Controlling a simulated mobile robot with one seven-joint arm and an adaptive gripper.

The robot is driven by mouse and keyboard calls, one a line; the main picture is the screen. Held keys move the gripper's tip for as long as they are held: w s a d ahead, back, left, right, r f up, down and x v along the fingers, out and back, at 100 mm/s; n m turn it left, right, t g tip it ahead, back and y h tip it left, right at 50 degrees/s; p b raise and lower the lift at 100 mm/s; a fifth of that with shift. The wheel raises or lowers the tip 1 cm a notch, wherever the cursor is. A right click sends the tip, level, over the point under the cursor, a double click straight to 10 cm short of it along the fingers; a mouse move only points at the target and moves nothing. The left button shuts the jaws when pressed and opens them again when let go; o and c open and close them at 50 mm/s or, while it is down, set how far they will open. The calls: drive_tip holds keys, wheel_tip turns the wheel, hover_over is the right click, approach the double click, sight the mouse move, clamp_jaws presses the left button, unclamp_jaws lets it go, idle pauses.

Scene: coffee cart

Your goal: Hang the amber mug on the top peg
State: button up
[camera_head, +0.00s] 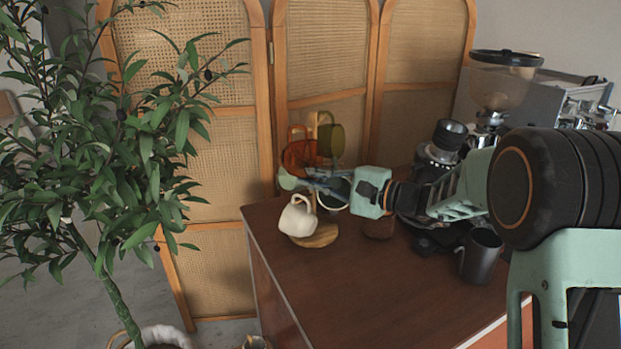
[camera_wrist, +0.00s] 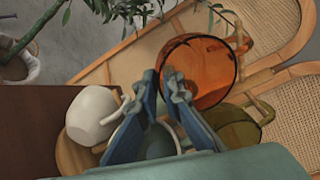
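The translucent amber mug (camera_head: 300,157) is raised behind the mug stand's upper part in the head view, its handle toward the top. In the wrist view the amber mug (camera_wrist: 205,72) has its left rim between my fingertips. My gripper (camera_wrist: 160,78) is nearly closed, with a narrow gap at that wall. In the head view my gripper (camera_head: 287,181) is just below the mug. The stand has a round wooden base (camera_head: 318,239). Its top peg is largely hidden among the mug handles; I cannot tell whether the amber handle is around it.
An olive mug (camera_head: 331,141) is beside the amber mug. A white mug (camera_head: 298,216) is low on the stand's left. A dark metal cup (camera_head: 480,256) and a coffee machine (camera_head: 575,100) are at the right. Rattan screens (camera_head: 215,130) stand close behind. The front tabletop (camera_head: 350,300) is clear.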

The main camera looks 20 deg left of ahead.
drive_tip(key=o, duration=0.4)
